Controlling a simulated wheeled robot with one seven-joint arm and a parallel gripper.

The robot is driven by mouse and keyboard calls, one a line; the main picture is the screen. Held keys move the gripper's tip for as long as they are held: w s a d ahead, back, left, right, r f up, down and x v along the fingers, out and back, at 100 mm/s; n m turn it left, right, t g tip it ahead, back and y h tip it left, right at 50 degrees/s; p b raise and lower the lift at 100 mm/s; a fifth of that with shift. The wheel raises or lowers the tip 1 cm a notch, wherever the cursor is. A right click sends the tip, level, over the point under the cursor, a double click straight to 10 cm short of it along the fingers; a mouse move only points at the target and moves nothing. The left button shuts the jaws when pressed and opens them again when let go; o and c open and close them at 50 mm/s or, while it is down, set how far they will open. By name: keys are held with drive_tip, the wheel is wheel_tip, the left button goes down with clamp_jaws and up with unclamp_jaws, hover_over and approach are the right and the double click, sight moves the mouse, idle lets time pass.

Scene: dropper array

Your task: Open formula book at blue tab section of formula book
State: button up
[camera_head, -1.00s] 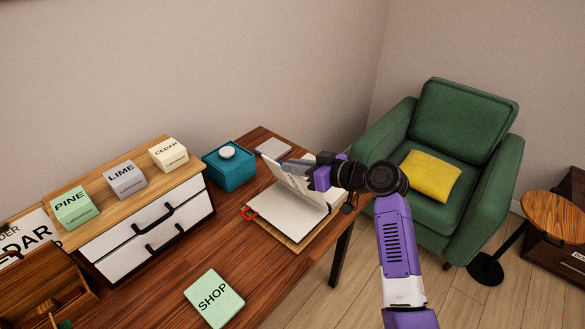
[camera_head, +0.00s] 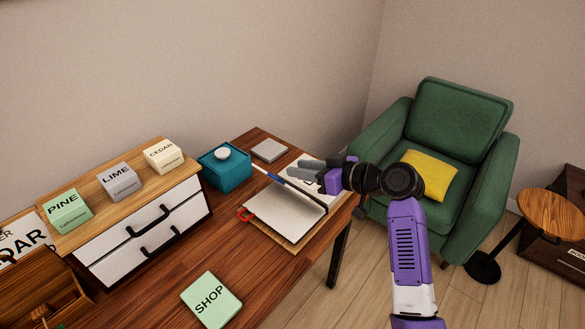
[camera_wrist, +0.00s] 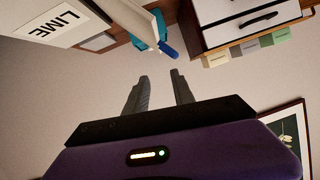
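The formula book lies open on the wooden table, with a blank near page (camera_head: 285,218) and a red tab (camera_head: 244,213) at its left edge. A leaf stands nearly edge-on across the book, with the blue tab (camera_head: 258,169) at its upper left end. Behind it, the far page is partly hidden by my gripper (camera_head: 290,170). In the wrist view, my gripper (camera_wrist: 160,82) has its fingers apart with nothing between them. The blue tab (camera_wrist: 168,50) is beyond the fingertips there. A white sheet reading LIME (camera_wrist: 62,22) shows at upper left, apparently a book page.
A teal box (camera_head: 225,171) with a white knob and a grey slab (camera_head: 269,150) stand behind the book. A drawer cabinet (camera_head: 150,225) with labelled blocks is at left. A green SHOP block (camera_head: 211,299) lies in front. A green armchair (camera_head: 465,120) stands right.

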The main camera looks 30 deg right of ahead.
drive_tip(key=v, duration=0.4)
idle(0.5)
